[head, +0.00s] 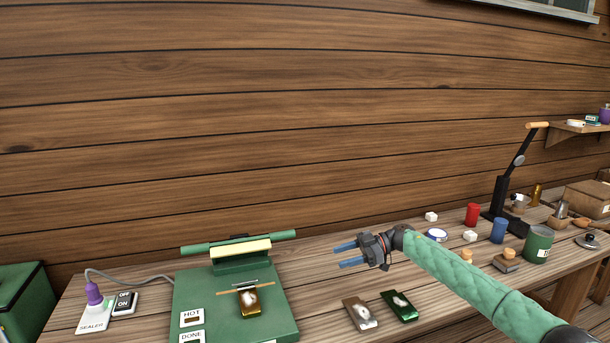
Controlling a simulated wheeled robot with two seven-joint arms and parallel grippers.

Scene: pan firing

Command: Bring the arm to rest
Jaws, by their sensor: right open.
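My right gripper (349,254) comes in from the lower right on a green sleeved arm (480,285). Its two blue fingers are apart and point left, with nothing between them. It hangs above the wooden table (320,285), right of a green sealing machine (188,300). My left gripper does not show.
A gold packet (249,302) lies on the machine. A brown packet (360,313) and a green packet (400,306) lie on the table below the gripper. Red (472,214) and blue (499,230) cylinders, a green can (538,244) and a black lever press (503,195) stand right.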

